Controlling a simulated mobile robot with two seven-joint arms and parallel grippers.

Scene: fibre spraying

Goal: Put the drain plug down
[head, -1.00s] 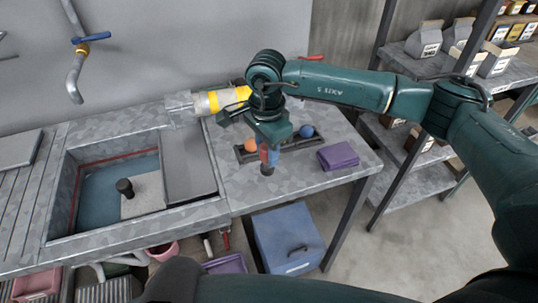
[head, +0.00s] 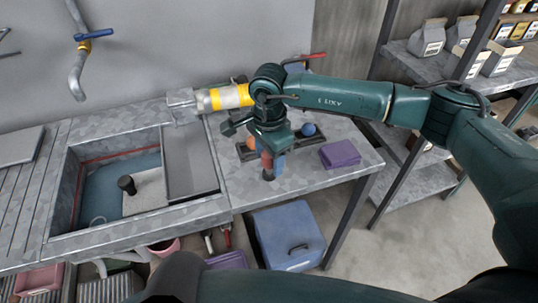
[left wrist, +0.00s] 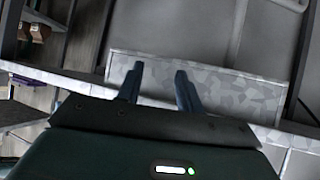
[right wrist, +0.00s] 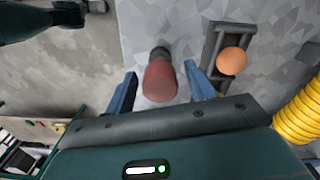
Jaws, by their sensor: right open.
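The drain plug appears to be the red-brown piece with a dark end (right wrist: 160,82). It stands on the metal worktop (head: 300,180) right of the sink, and its lower part also shows in the head view (head: 268,172). My right gripper (right wrist: 160,90) is open, with one blue finger on each side of the plug and a visible gap to each in the right wrist view. My left gripper (left wrist: 157,80) is open and empty, pointing at a metal surface; it does not show in the head view.
The sink (head: 95,195) holds a black upright piece (head: 126,185). A yellow-banded cylinder (head: 222,98) is near the gripper.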

